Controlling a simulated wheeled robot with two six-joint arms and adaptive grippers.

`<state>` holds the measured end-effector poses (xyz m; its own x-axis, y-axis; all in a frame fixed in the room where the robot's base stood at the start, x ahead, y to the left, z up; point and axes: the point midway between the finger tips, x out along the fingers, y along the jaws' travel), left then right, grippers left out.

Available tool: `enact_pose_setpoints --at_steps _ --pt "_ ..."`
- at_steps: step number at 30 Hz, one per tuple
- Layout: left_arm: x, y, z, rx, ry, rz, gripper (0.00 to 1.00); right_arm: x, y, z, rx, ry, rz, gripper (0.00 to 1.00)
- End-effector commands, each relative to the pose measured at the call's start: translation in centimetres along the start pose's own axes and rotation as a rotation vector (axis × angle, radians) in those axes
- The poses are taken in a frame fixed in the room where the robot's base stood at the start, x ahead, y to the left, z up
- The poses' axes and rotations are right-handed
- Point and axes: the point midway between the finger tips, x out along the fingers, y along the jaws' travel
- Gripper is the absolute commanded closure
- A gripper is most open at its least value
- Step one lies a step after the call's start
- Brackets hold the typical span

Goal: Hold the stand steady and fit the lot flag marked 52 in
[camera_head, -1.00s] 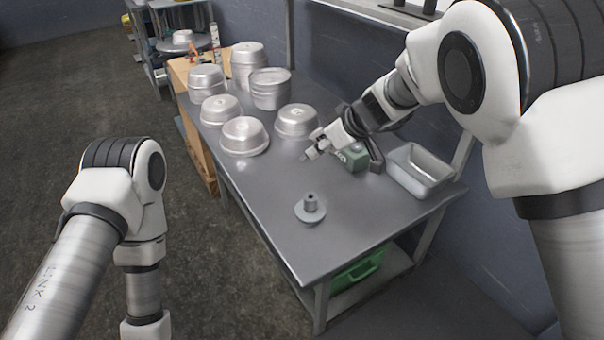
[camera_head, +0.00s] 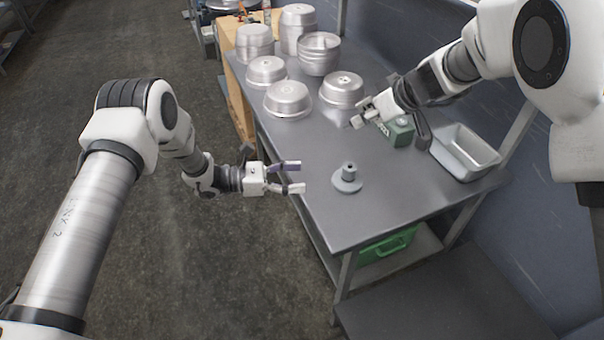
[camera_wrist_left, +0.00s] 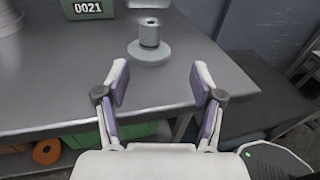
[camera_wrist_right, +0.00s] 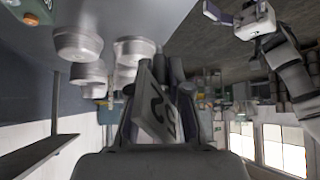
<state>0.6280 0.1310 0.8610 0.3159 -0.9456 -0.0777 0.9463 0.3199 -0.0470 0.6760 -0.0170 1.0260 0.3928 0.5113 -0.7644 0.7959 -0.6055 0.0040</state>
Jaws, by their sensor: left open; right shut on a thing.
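The stand (camera_head: 347,179) is a small grey round base with a short upright post on the table's near part. It also shows in the left wrist view (camera_wrist_left: 149,45), ahead of the open fingers. My left gripper (camera_head: 294,176) is open and empty, left of the stand and apart from it, by the table edge. My right gripper (camera_head: 362,117) is shut on the lot flag (camera_wrist_right: 155,105), a pale plate with dark digits, only partly readable in the right wrist view.
A green box (camera_head: 399,131) stands on the table; its label reads 0021 in the left wrist view. A metal loaf pan (camera_head: 466,152) is at the right. Several upturned round pans (camera_head: 288,97) stand at the back left. The table (camera_head: 400,190) is clear around the stand.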

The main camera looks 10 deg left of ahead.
Motion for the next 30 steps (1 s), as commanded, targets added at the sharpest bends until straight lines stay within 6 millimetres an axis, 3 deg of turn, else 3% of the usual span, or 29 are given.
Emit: enact_pose_setpoints --at_steps 10,21,30 --pt "4.4 1.0 0.1 0.047 -0.082 0.067 0.33 0.0 0.0 0.0 0.0 0.0 0.0 1.0" --pt "12.3 1.5 0.6 0.046 -0.081 0.066 0.33 0.0 0.0 0.0 0.0 0.0 0.0 1.0" --pt "14.1 1.7 0.8 0.043 -0.08 0.069 0.33 0.0 0.0 0.0 0.0 0.0 0.0 1.0"
